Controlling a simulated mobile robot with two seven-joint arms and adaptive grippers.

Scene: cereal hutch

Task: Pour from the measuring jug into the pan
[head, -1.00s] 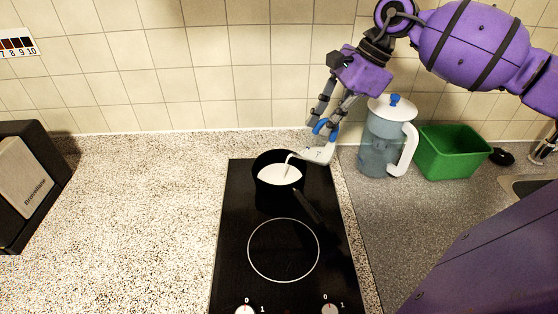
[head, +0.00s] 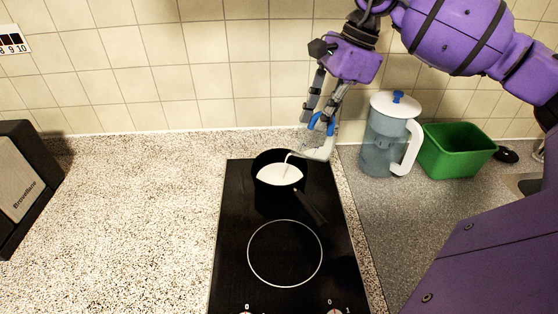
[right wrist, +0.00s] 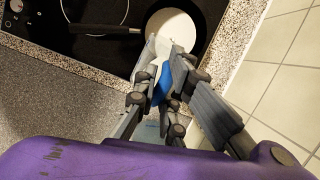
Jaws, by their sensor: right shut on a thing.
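The measuring jug (head: 321,153) is pale with a blue handle. It is tipped to the left over the right rim of the pan, and a thin white stream runs from it into the pan. The black pan (head: 276,155) stands on the rear ring of the hob and holds white liquid (head: 279,175); its handle (head: 312,208) points towards the front right. My right gripper (head: 320,119) is shut on the jug's blue handle, which also shows between the fingers in the right wrist view (right wrist: 161,86). The fingers partly hide the jug there. My left gripper is out of view.
A filter pitcher (head: 386,139) with a white lid stands right of the hob, close to my right gripper. A green tub (head: 455,154) is beyond it. The front ring (head: 285,253) is bare. The left worktop is clear up to a dark Breadline-like appliance (head: 26,190).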

